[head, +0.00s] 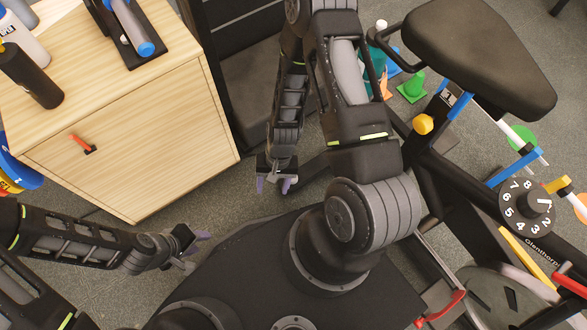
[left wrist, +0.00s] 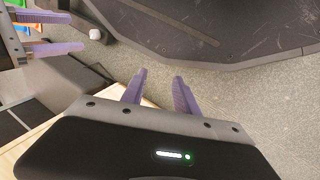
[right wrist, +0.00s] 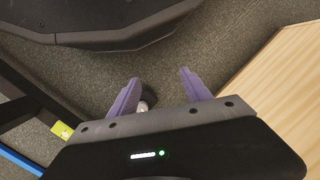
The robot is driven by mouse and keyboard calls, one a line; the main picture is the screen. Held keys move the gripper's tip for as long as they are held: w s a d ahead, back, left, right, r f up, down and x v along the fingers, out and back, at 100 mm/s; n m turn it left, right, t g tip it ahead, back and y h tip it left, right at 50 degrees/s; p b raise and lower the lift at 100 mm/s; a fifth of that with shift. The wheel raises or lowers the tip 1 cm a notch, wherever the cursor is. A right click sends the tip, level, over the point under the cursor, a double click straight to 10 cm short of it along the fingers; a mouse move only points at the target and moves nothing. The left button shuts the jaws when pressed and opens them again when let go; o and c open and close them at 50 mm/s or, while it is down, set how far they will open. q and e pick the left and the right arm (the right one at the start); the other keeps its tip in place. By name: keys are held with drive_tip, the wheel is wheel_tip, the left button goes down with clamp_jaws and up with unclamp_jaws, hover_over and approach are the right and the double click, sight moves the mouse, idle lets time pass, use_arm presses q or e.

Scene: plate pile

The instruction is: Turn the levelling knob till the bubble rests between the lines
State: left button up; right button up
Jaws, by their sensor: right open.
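I cannot make out a bubble or its lines in any view. A black dial (head: 527,207) with white numbers and a raised centre knob is on the exercise bike at the right of the head view. A yellow knob (head: 423,124) is on the bike's frame below the seat. Whether either is the levelling knob, I cannot tell. My right gripper (head: 273,187) is open and empty above the floor beside the cabinet, well left of the dial. My left gripper (head: 198,250) is open and empty near the cabinet's lower front corner, far from the bike.
A wooden cabinet (head: 135,150) stands at the left, with bottles and a black holder (head: 118,35) on top. The bike's dark seat (head: 480,50) overhangs the right side. Floor between cabinet and my base is clear.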

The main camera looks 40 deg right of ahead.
use_arm(q)
wheel_tip(320, 180, down, 10)
drive_tip(key=w+a+b, duration=0.1)
drive_tip(key=b, duration=0.6)
drive_tip(key=shift+w+t, duration=0.3)
drive_tip(key=shift+w, duration=0.05)
use_arm(e)
drive_tip(key=w+d+f+m, duration=0.3)
drive_tip(key=d+f, duration=0.2)
drive_tip(key=d, duration=0.2)
drive_tip(key=w+d+f+m+y, duration=0.1)
drive_tip(key=w+d+f+m, duration=0.2)
drive_tip(key=d, duration=0.4)
wheel_tip(320, 180, down, 2)
drive_tip(key=shift+w+f+m+g, duration=0.1)
drive_tip(key=shift+w+m+g, duration=0.15)
drive_tip(key=shift+m+g, duration=0.2)
drive_tip(key=b+x, duration=0.3)
drive_tip(key=x, duration=0.5)
use_arm(q)
drive_tip(key=f, duration=0.3)
drive_tip(key=shift+w, duration=0.25)
use_arm(e)
drive_tip(key=shift+w, duration=0.1)
drive_tip(key=shift+c, duration=0.3)
clamp_jaws()
